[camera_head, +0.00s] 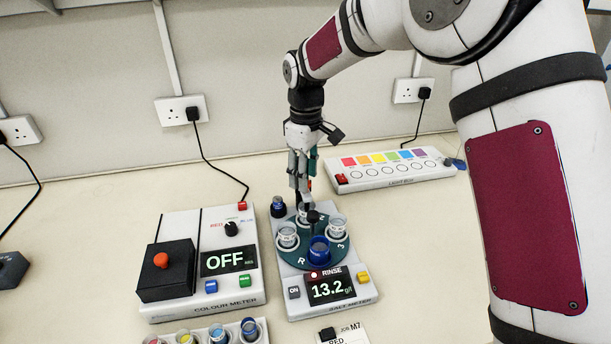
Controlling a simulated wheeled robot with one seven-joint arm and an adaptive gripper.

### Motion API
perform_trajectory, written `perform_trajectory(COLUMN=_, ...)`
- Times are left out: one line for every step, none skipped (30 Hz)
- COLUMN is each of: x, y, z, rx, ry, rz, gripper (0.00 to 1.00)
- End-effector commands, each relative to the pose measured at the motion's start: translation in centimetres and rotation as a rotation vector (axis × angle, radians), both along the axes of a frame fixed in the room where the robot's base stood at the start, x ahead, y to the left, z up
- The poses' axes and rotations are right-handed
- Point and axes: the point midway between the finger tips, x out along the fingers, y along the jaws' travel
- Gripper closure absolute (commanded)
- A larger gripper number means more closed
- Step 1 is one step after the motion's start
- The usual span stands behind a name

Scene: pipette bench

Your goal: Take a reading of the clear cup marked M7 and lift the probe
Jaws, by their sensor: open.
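The salt meter (331,306) stands mid-bench. Its display reads 13.2 g/l, and a red light shows beside RINSE. Its green turntable (300,258) carries a blue cup (319,252) near the mark R and clear cups at the left (287,236), the right (338,229) and the back (302,211). I cannot read M7 on any cup. A dark round knob (313,217), perhaps the probe's top, stands above the turntable. My gripper (304,193) is open, pointing down over the back of the turntable, close to the knob. It partly hides the back cup and the probe's holder.
The colour meter (206,302), display OFF, stands left. A rack of coloured vials (262,335) is in front. A card (352,338) marked JOB M7 lies at the bottom edge. A light box (398,177) lies behind right. A dark blue vial (278,209) stands behind the turntable.

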Motion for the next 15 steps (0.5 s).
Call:
perform_trajectory(x=-0.06, y=0.00, z=-0.46, rx=0.000, ry=0.001, rz=0.000, gripper=0.58)
perform_trajectory(x=-0.05, y=0.01, z=-0.68, rx=0.000, ry=0.001, rz=0.000, gripper=0.58)
perform_trajectory(x=-0.05, y=0.00, z=-0.89, rx=0.000, ry=0.001, rz=0.000, gripper=0.58)
perform_trajectory(x=-0.04, y=0.00, z=-1.01, rx=0.000, ry=0.001, rz=0.000, gripper=0.58)
perform_trajectory(x=-0.03, y=0.01, z=-1.10, rx=0.000, ry=0.000, rz=0.000, gripper=0.58)
perform_trajectory(x=-0.02, y=0.01, z=-1.18, rx=0.000, ry=0.000, rz=0.000, gripper=0.58)
perform_trajectory(x=0.00, y=0.01, z=-1.22, rx=0.001, ry=0.000, rz=0.000, gripper=0.58)
perform_trajectory(x=0.00, y=0.01, z=-1.24, rx=0.001, ry=0.000, rz=0.000, gripper=0.58)
perform_trajectory(x=0.01, y=0.02, z=-1.25, rx=0.000, ry=-0.001, rz=0.000, gripper=0.58)
perform_trajectory(x=0.02, y=0.01, z=-1.25, rx=0.000, ry=-0.001, rz=0.000, gripper=0.58)
perform_trajectory(x=0.02, y=0.01, z=-1.25, rx=0.000, ry=-0.001, rz=0.000, gripper=0.58)
perform_trajectory(x=0.01, y=0.00, z=-1.25, rx=0.001, ry=0.000, rz=0.000, gripper=0.58)
perform_trajectory(x=0.01, y=0.00, z=-1.24, rx=0.001, ry=0.000, rz=0.000, gripper=0.58)
perform_trajectory(x=0.00, y=0.01, z=-1.24, rx=0.001, ry=0.000, rz=0.000, gripper=0.60)
perform_trajectory(x=0.00, y=0.01, z=-1.24, rx=0.001, ry=0.000, rz=0.000, gripper=0.70)
